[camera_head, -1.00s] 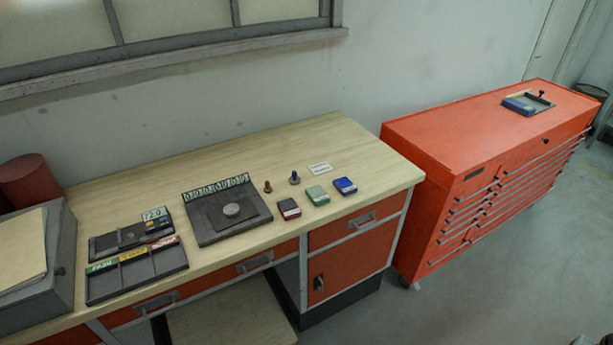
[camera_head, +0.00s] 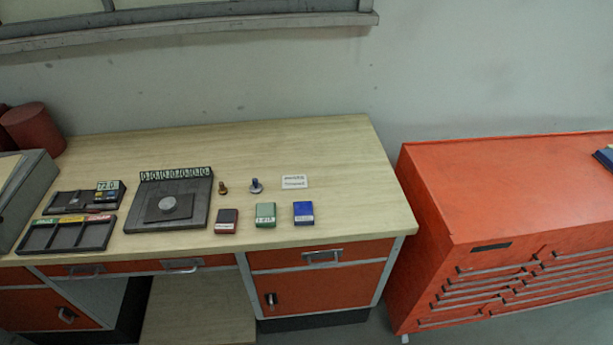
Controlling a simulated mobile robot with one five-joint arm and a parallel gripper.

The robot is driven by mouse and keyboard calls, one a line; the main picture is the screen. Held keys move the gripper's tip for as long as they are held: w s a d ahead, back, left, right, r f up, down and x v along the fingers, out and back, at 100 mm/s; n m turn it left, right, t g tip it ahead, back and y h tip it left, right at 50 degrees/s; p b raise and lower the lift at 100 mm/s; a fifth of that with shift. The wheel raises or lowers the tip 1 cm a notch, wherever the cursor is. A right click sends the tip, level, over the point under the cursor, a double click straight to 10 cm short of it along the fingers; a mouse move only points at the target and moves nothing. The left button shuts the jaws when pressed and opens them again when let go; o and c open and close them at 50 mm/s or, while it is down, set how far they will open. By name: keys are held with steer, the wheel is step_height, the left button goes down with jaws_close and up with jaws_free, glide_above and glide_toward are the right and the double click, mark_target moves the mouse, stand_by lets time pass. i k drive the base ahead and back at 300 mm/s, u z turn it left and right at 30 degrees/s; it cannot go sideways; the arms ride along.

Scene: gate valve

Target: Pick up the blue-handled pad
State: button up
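A small knobbed piece with a dark blue-grey handle (camera_head: 256,185) stands upright on the wooden workbench (camera_head: 330,150), in the row behind the coloured boxes. It looks like the blue-handled pad, though its base is too small to make out well. A similar piece with a brass-brown handle (camera_head: 222,187) stands just to its left. A white label card (camera_head: 294,181) lies to its right. My gripper is not in view.
Dark red (camera_head: 227,220), green (camera_head: 265,214) and blue (camera_head: 303,212) boxes sit near the bench's front edge. A dark plate with a round disc (camera_head: 174,207) and trays (camera_head: 68,234) lie left. A red tool cabinet (camera_head: 490,200) stands right. The bench's back is clear.

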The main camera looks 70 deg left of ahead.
mark_target(255, 188)
steer(key=u, duration=0.05)
steer(key=i, duration=0.85)
steer(key=u, duration=4.45)
steer(key=i, duration=1.65)
steer(key=z, duration=0.05)
